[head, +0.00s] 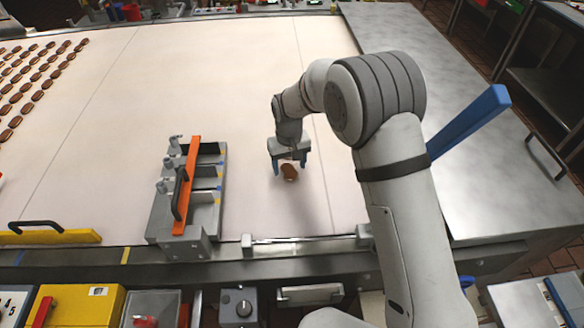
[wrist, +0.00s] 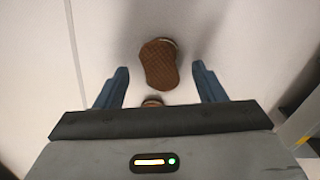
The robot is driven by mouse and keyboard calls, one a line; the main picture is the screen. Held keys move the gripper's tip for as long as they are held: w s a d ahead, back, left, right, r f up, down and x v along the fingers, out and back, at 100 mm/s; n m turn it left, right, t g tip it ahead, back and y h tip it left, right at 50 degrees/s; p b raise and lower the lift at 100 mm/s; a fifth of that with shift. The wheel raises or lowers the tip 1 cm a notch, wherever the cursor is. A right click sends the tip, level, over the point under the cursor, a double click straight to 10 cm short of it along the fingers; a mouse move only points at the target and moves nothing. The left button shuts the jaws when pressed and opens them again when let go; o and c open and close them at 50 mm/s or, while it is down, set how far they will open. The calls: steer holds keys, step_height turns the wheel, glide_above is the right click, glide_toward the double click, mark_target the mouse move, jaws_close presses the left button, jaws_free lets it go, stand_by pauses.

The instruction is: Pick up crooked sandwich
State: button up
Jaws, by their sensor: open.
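A brown sandwich (head: 289,173) lies on the pale belt, right of the grey tray unit. In the wrist view the brown patterned sandwich (wrist: 159,64) shows a pale edge at its upper right and looks skewed. A smaller brown piece (wrist: 152,101) shows below it, partly hidden by my gripper's body; I cannot tell whether it is a separate sandwich. My gripper (head: 290,165) points down over the sandwich with its two blue fingers apart. In the wrist view my gripper (wrist: 160,69) has one finger on each side of the sandwich, with clear gaps and no contact visible.
A grey tray unit (head: 158,218) with an orange bar (head: 187,186) stands left of my gripper. Rows of brown sandwiches (head: 35,75) lie at the far left. A yellow bar (head: 50,237) lies at the belt's near left. The belt (head: 240,80) behind my gripper is clear.

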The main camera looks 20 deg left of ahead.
steer(key=shift+f, duration=0.45)
steer(key=c, duration=1)
